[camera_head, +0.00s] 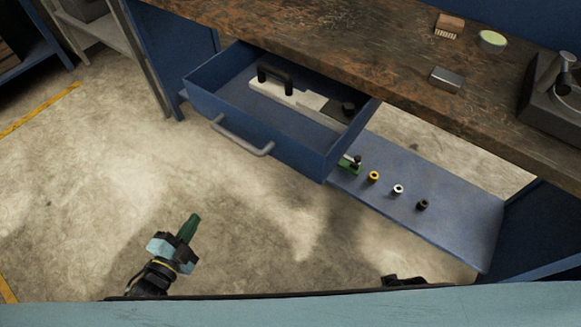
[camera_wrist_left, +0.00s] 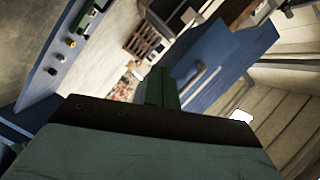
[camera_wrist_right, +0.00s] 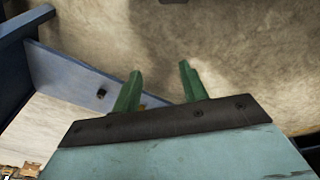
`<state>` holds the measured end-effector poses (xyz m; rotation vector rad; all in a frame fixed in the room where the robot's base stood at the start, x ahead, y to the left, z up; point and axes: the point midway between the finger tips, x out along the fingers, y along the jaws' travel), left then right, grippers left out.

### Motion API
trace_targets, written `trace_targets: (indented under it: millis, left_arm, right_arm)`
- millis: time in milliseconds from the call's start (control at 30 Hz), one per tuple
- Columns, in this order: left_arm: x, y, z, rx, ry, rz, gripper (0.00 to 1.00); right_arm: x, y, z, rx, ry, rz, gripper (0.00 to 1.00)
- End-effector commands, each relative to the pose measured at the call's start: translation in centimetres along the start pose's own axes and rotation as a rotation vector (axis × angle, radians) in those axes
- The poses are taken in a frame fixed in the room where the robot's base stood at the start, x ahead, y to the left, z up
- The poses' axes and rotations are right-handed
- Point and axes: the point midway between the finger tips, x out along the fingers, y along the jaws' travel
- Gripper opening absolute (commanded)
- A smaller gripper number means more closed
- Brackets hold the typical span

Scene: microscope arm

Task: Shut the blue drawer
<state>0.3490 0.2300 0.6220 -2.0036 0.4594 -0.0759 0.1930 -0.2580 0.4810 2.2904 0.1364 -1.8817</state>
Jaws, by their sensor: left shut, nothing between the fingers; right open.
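The blue drawer (camera_head: 320,163) hangs pulled out from under the workbench in the head view, with its grey bar handle (camera_head: 242,138) on the front. Inside lie a pale flat piece with a black handle (camera_head: 275,82) and a small dark piece. My left gripper (camera_head: 190,226) is shut and empty, over the floor in front of the drawer and apart from it. In the left wrist view its green fingers (camera_wrist_left: 158,88) overlap the blue drawer front (camera_wrist_left: 228,62) in the picture. My right gripper (camera_wrist_right: 157,88) is open and empty in the right wrist view; its fingers are not clearly visible in the head view.
A blue lower shelf (camera_head: 455,222) right of the drawer holds several small coloured knobs. The wooden bench top (camera_head: 330,45) carries a small brush, a round tin, a metal block and a microscope base (camera_head: 555,100). Floor in front of the drawer is clear.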

Motion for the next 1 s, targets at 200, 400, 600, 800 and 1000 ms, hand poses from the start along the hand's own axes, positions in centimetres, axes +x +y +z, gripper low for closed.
trace_targets:
  millis: [200, 400, 600, 800, 1000]
  left_arm:
    - [0.8, -4.9, -5.1, 0.364, 0.293, -0.199, 0.0]
    - [0.7, -6.5, -7.3, 0.477, 0.379, -0.26, 0.0]
    - [3.1, -7.1, -8.5, 0.48, 0.381, -0.265, 0.0]
    - [7.0, -7.7, -10.3, 0.476, 0.381, -0.265, 0.0]
    - [10.5, -8.3, -11.8, 0.475, 0.379, -0.263, 0.0]
  right_arm:
    - [-1.7, 0.8, -2.7, 0.001, 0.032, 0.018, 0.43]
    - [-3.0, 1.0, -3.4, 0.001, 0.038, 0.024, 0.43]
    - [-3.6, 0.8, -3.8, 0.002, 0.044, 0.02, 0.43]
    - [-4.5, 0.4, -4.2, 0.004, 0.051, 0.015, 0.43]
    - [-5.5, 0.0, -4.6, 0.005, 0.058, 0.008, 0.43]
